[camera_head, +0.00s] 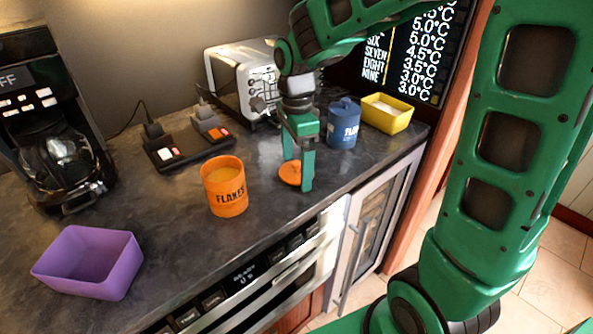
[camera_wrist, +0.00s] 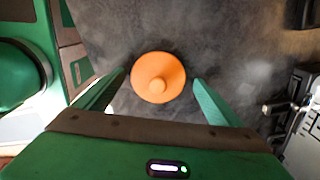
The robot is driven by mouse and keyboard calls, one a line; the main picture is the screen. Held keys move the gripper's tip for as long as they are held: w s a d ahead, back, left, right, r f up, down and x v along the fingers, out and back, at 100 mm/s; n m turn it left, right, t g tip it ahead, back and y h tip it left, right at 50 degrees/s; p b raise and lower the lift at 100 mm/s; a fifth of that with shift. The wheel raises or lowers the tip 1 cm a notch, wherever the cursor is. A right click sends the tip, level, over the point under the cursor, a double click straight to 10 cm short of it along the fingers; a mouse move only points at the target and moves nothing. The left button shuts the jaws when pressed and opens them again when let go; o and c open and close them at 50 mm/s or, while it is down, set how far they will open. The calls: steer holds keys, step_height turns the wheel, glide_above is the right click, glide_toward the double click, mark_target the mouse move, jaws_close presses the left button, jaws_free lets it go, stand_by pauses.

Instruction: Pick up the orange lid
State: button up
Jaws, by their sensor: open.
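The orange lid (camera_head: 290,173) lies flat on the dark countertop, to the right of the orange canister marked FLAKES (camera_head: 225,187). In the wrist view the lid (camera_wrist: 158,78) is round with a small knob in its middle, knob side up. My gripper (camera_head: 298,176) is open and points down over the lid, its green fingers partly hiding it in the head view. In the wrist view the lid shows between and slightly beyond the two fingertips (camera_wrist: 159,77). Nothing is held. Whether the fingertips touch the counter cannot be told.
A blue canister (camera_head: 343,124) and a yellow bin (camera_head: 387,113) stand just right of my gripper. A toaster (camera_head: 242,81) stands behind. Power switches (camera_head: 187,143), a coffee maker (camera_head: 52,118) and a purple bin (camera_head: 89,262) are to the left. The counter's front edge is near.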

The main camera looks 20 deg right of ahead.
steer(key=shift+c, duration=0.6)
steer(key=c, duration=1)
